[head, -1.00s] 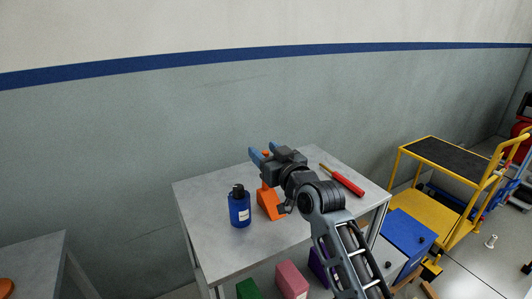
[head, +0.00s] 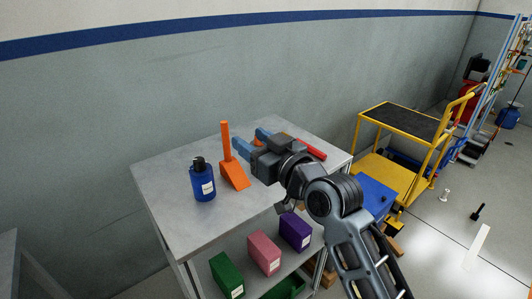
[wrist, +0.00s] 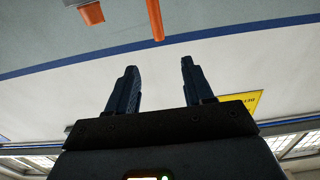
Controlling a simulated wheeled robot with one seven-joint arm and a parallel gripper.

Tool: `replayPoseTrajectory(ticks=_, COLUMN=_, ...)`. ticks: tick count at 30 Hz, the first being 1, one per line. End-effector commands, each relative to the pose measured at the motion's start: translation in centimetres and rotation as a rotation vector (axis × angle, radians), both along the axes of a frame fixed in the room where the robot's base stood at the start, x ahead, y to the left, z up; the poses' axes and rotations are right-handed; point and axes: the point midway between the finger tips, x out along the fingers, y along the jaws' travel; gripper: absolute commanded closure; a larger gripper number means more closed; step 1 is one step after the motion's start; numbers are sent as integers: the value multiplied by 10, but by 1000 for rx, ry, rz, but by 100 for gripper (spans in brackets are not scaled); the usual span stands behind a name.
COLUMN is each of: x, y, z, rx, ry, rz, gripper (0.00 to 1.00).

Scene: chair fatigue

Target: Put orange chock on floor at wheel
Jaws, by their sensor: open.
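The orange chock (head: 235,176), a wedge with a tall upright orange handle (head: 226,142), stands on the grey table in the head view. My gripper (head: 235,138) is open and empty, above the table just right of the handle. Its fingers point left toward the wall. In the wrist view my gripper (wrist: 159,66) has nothing between its fingers; an orange bar (wrist: 156,20), apparently the handle, lies ahead of the gap. The yellow cart (head: 405,140) stands on the floor at right; its wheels are mostly hidden.
A blue bottle (head: 202,182) stands close left of the chock. A red-handled tool (head: 312,149) lies behind my gripper.

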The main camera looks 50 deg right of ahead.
Motion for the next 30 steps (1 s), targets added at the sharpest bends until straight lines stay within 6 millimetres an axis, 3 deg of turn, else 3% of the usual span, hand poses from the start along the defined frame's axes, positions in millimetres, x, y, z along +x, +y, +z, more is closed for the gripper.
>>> replayPoseTrajectory(ticks=8, x=-4, y=3, z=-3, rx=3, ry=3, rz=1, gripper=48)
replayPoseTrajectory(ticks=14, x=-33, y=37, z=-40, rx=32, ry=42, rz=14, gripper=48)
replayPoseTrajectory(ticks=21, x=-107, y=97, z=-93, rx=61, ry=112, rz=51, gripper=48)
replayPoseTrajectory(ticks=30, x=-214, y=153, z=-117, rx=57, ry=197, rz=139, gripper=48)
